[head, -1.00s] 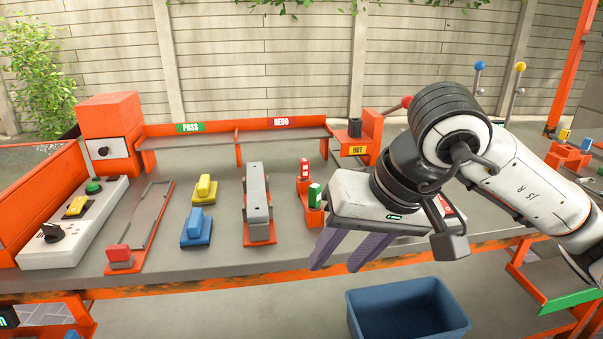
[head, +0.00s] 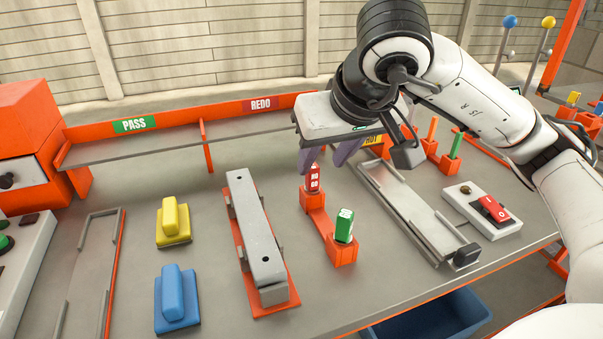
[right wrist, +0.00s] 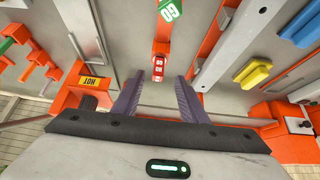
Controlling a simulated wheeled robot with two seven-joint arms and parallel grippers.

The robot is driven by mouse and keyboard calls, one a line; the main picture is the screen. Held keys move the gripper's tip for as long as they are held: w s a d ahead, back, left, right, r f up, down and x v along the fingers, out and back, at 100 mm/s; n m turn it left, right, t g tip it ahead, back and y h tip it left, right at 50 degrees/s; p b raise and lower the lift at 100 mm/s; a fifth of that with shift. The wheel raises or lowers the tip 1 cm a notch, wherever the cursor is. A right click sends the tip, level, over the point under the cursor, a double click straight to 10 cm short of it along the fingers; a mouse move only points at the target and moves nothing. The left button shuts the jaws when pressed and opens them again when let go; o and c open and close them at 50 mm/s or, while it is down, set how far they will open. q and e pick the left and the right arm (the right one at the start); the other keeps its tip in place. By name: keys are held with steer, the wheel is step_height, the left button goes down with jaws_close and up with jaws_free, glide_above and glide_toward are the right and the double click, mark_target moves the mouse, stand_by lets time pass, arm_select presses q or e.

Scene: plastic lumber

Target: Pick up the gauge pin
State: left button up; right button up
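Two gauge pins stand in an orange holder (head: 316,216). The red pin, lettered NO GO (head: 313,181), is at the far end, and the green pin, lettered GO (head: 344,226), is at the near end. My right gripper (head: 322,162) is over the far end of the holder, close to the red pin, fingers pointing down. In the right wrist view the gripper (right wrist: 158,80) is open and empty. The red pin (right wrist: 158,68) shows between its finger lines, and the green pin (right wrist: 170,11) lies farther off. I cannot tell whether a finger touches the red pin. My left gripper is out of view.
A grey bar (head: 258,225) on an orange base stands left of the holder, with yellow (head: 173,222) and blue (head: 176,299) blocks beyond it. A grey rail (head: 415,213) and a red-switch box (head: 483,212) are right. The PASS/REDO shelf (head: 182,132) is behind. A blue bin (head: 435,312) is below the front edge.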

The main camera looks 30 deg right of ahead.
mark_target(314, 168)
steer(key=x, duration=0.8)
steer(key=shift+w+d+r, duration=0.2)
steer(key=shift+w+r, duration=0.1)
steer(key=shift+w, duration=0.1)
jaws_close()
